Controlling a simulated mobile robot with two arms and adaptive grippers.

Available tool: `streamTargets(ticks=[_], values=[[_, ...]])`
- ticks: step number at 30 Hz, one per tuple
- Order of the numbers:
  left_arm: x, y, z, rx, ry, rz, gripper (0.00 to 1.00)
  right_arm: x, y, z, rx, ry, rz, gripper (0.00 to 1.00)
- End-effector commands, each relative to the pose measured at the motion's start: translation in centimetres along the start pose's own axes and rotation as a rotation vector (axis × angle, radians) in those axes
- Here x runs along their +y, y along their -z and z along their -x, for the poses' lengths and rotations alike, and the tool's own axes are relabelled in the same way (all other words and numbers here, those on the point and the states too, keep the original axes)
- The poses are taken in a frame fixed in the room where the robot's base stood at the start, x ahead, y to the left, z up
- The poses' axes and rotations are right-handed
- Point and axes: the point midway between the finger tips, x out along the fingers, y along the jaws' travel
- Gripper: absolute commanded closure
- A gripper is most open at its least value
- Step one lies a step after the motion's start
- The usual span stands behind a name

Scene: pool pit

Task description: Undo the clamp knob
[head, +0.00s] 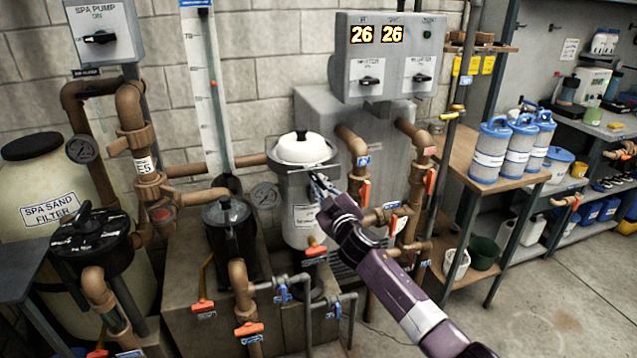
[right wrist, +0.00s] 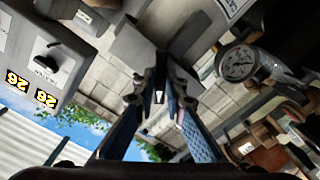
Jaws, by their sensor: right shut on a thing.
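A filter housing with a white domed lid (head: 302,149) and a grey clamp band (head: 290,169) stands upright in the middle of the head view. My right gripper (head: 321,184) reaches in from the lower right to the band's front right side. The clamp knob is mostly hidden by the fingers in the head view. In the right wrist view my right gripper (right wrist: 161,98) has its blue fingers closed together on a small dark piece, the clamp knob (right wrist: 161,70), at the fingertips. How far it is turned cannot be told. My left gripper is not in view.
A grey heater cabinet (head: 385,57) with displays reading 26 stands behind. Brown pipes with orange valve handles (head: 364,192) run close to my right arm. A pressure gauge (head: 265,195) sits left of the housing. A wooden shelf with blue cartridges (head: 490,150) is at the right.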

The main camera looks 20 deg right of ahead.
Motion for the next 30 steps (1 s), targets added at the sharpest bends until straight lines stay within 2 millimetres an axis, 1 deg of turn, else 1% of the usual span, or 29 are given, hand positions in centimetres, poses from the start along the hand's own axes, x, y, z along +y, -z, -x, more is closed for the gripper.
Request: streamTargets(ticks=[1, 3, 11, 21, 25, 27, 30], values=[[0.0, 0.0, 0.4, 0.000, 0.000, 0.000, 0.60, 0.1, 0.1, 0.0, 0.000, 0.001, 0.106, 1.00], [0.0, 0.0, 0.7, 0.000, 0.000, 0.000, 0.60, 0.1, 0.1, 0.0, 0.000, 0.001, 0.264, 1.00], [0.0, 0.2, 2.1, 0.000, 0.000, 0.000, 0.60, 0.2, 0.2, 0.0, 0.000, 0.001, 0.857, 1.00], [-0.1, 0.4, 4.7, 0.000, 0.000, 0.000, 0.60, 0.2, 0.3, 0.0, 0.001, 0.003, 1.634, 1.00], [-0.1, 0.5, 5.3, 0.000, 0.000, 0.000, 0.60, 0.0, 0.1, 0.1, 0.001, 0.004, 1.830, 1.00], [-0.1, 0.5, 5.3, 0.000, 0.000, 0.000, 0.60, -0.1, 0.0, 0.1, 0.001, 0.003, 1.877, 1.00], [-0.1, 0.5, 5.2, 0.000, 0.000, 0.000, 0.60, -0.2, -0.1, 0.1, 0.001, 0.003, 1.889, 1.00]])
